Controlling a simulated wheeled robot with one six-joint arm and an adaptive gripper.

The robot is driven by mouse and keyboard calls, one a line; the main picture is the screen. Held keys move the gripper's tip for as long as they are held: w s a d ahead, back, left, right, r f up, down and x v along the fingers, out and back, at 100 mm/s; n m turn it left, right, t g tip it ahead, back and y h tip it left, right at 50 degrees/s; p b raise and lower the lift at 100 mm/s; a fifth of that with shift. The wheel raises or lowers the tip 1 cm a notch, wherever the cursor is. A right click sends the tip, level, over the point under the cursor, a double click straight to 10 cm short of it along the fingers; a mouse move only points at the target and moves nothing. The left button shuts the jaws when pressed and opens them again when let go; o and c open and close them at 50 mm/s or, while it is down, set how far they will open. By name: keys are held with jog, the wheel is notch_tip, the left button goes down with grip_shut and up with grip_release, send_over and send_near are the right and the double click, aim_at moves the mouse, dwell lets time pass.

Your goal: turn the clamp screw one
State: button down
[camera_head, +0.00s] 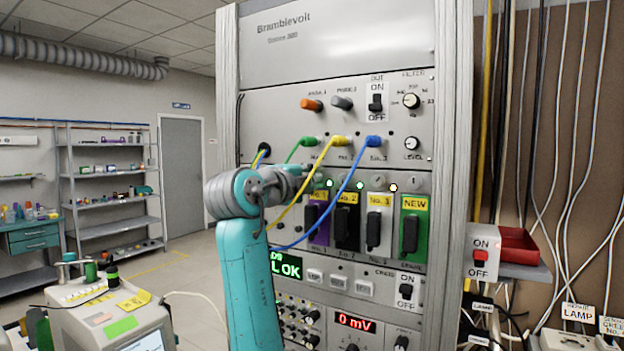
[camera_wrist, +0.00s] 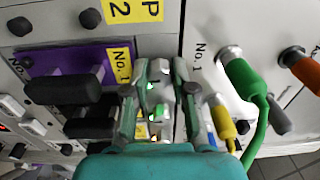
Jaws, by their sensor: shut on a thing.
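My gripper (camera_head: 306,171) reaches to the rack front, just above the purple cartridge marked No. 1 (camera_head: 313,236). In the wrist view my gripper (camera_wrist: 168,72) has its fingertips close together at the panel beside the purple cartridge (camera_wrist: 75,58) and its yellow label (camera_wrist: 121,62). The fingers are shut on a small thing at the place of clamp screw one. The screw itself is mostly hidden by the fingers, so its turn angle cannot be told. A green lamp glows between the fingers in the wrist view.
Green (camera_head: 306,141), yellow (camera_head: 338,140) and blue plugs (camera_head: 374,142) sit above the cartridges, their cables hanging near my arm. Cartridges with black handles (camera_head: 346,228) stand to the right, ending with a green one marked NEW (camera_head: 422,240). A red tray (camera_head: 519,246) is at the right.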

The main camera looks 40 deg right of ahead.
jog(key=shift+f, duration=0.1)
jog(key=c, duration=0.9)
grip_release()
jog(key=shift+c, duration=0.2)
jog(key=v, duration=1.2)
